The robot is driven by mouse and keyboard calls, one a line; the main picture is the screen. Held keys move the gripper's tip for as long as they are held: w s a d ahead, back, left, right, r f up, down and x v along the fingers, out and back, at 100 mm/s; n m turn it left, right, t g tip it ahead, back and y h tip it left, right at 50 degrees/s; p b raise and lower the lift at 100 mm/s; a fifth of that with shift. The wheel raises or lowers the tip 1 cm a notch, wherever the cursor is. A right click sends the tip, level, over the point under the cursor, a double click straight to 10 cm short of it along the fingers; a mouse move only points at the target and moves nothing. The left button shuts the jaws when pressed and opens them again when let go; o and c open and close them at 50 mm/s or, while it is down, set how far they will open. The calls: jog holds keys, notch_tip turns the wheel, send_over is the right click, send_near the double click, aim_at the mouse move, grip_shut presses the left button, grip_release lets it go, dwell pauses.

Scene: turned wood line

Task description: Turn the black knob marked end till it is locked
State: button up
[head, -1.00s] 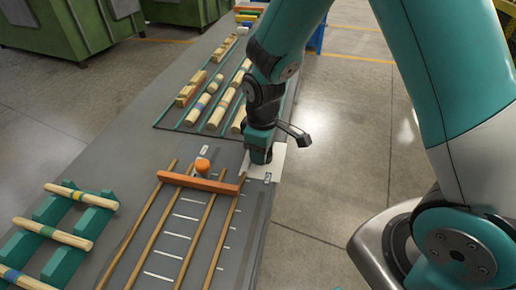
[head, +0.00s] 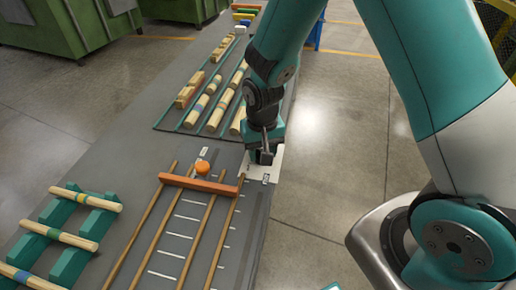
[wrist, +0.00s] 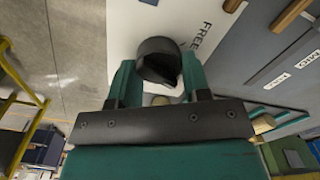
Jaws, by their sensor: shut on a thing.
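The black knob (wrist: 158,55) sits on a white plate (wrist: 122,35) in the wrist view. My gripper (wrist: 158,76) has its two teal fingers on either side of the knob and is shut on it. The word FREE is printed on the plate to the right of the knob. No pointer or end mark on the knob can be made out. In the head view my gripper (head: 265,152) points down at the white plate (head: 256,171) on the bench's right edge. It largely hides the knob there.
An orange crossbar (head: 200,184) with an orange round knob (head: 202,167) lies across wooden rails just left of the plate. A teal rack (head: 72,265) holds turned rods at the lower left. More wood pieces (head: 215,112) lie farther back. Open floor is to the right.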

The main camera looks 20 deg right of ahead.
jog(key=shift+s+d+m, duration=0.1)
jog(key=shift+s+m, duration=0.05)
jog(key=shift+m, duration=1.85)
jog(key=o, duration=0.9)
notch_tip(320, 180, up, 17)
jog(key=shift+r, duration=0.2)
